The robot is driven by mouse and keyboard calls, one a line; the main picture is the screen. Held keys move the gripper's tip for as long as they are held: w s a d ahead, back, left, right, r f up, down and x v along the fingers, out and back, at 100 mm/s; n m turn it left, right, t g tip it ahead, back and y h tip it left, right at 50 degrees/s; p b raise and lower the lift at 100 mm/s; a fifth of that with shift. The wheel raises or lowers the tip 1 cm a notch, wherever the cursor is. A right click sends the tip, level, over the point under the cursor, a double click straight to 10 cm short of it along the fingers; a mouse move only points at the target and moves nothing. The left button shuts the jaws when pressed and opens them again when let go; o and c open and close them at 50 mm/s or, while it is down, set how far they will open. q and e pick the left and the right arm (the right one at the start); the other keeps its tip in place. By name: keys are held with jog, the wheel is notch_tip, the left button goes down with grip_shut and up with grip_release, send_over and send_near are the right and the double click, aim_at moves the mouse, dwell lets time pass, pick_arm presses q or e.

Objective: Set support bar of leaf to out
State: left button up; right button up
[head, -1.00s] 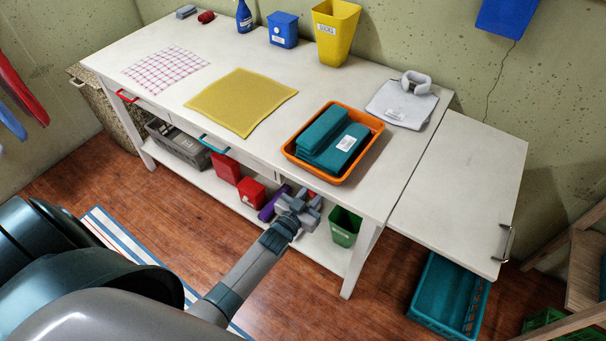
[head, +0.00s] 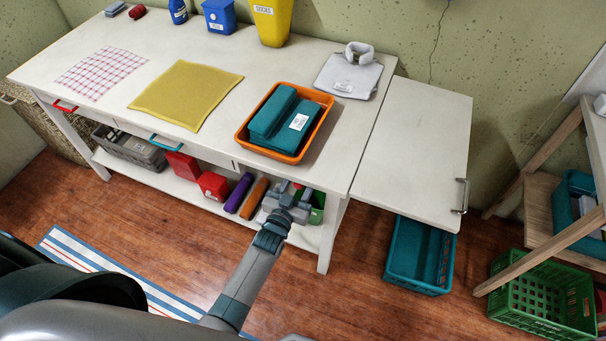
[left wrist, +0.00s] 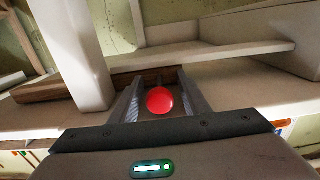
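The leaf (head: 415,150) is a white panel at the table's right end in the head view, about level with the top, with a metal handle (head: 461,195) at its outer edge. I cannot make out its support bar in the head view. My left gripper (head: 288,192) is low at the table's front, left of the front right leg (head: 332,238). In the left wrist view the left gripper (left wrist: 158,88) is open, with a round red knob-like thing (left wrist: 159,100) between or just beyond its fingers; contact cannot be told. My right gripper is not in view.
An orange tray (head: 244,139) with teal cloths stands on the table (head: 220,65). Bins and rolled items fill the lower shelf (head: 165,182). A teal crate (head: 412,281) is under the leaf; a green crate (head: 520,318) stands right. The floor between leg and crates is clear.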

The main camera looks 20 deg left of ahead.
pick_arm(q)
jog(key=s, duration=0.2)
jog(key=s+b, duration=0.1)
jog(key=s, duration=0.4)
jog(key=shift+s+a+f, duration=0.15)
jog(key=shift+a, duration=0.15)
jog(key=b, duration=0.2)
send_near(297, 187)
jog(key=shift+s+a, duration=0.1)
jog(key=shift+s, duration=1.35)
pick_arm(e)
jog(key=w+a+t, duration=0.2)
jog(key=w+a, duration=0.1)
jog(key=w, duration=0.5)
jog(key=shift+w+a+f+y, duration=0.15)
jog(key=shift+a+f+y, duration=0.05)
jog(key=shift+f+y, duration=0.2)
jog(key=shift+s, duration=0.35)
